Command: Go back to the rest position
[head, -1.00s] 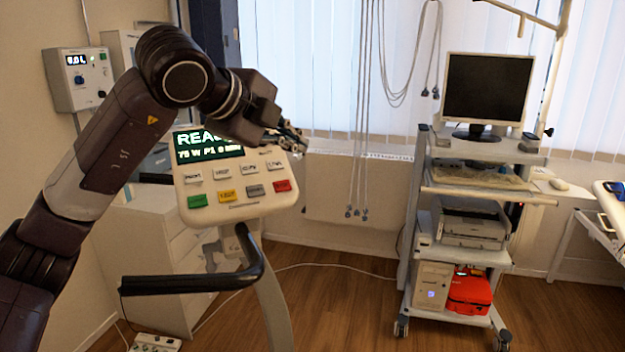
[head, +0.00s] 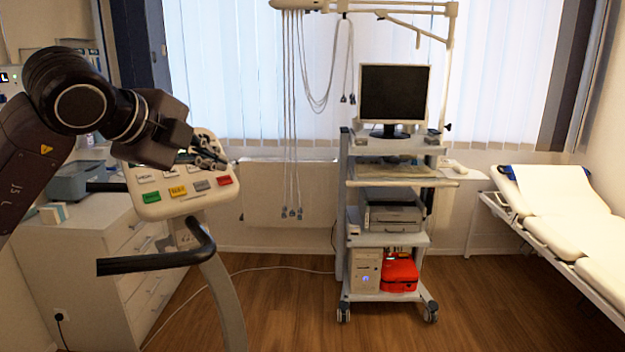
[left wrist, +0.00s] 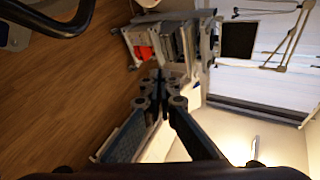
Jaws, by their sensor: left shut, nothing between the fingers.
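My left arm comes in from the left in the head view, and my left gripper (head: 212,152) is held in front of the upper right part of a control panel. The gripper is shut and empty. In the left wrist view its fingers (left wrist: 160,88) meet, with nothing between them. The control panel (head: 160,205) has coloured buttons along its lower row; its screen is mostly hidden behind my gripper. My right gripper is not in view.
A black handlebar (head: 150,262) juts out below the panel. A wheeled cart (head: 385,240) with a monitor (head: 395,93) stands at the back. A white examination couch (head: 565,220) is on the right. A drawer cabinet (head: 85,265) stands at the left. The wooden floor (head: 480,315) in front is clear.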

